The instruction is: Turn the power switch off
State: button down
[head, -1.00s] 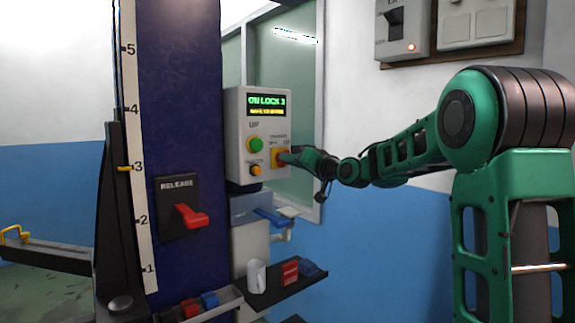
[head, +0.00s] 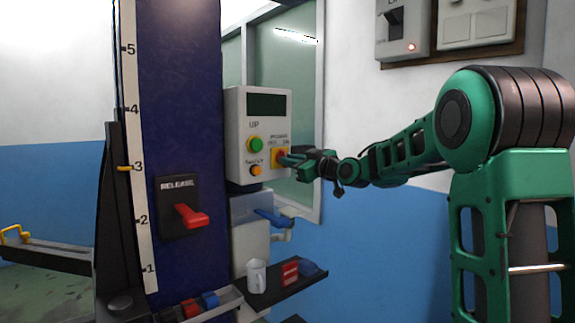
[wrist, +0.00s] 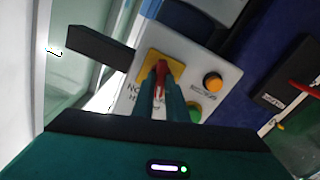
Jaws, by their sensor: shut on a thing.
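The power switch is a red knob (wrist: 161,70) on a yellow plate (wrist: 177,64), on the right side of the white control box (head: 234,140). My gripper (head: 288,159) reaches the box from the right. In the wrist view my gripper (wrist: 160,88) has its fingers shut on the red knob. The knob's small labels are too blurred to read fully. The display (head: 265,104) on the box is dark. A green button (head: 255,144) marked UP and an orange button (head: 256,170) sit left of the switch.
A dark blue column with a RELEASE panel and red lever (head: 190,215) stands left of the box. A wall switch box (head: 402,30) hangs upper right.

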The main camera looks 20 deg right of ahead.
jog(key=shift+f+n, duration=0.15)
jog(key=shift+n, duration=1.95)
jog(key=c, duration=1.8)
grip_release()
jog(key=shift+o, duration=0.2)
jog(key=v, duration=1)
jog(key=shift+s, duration=0.35)
jog(key=shift+d, duration=0.1)
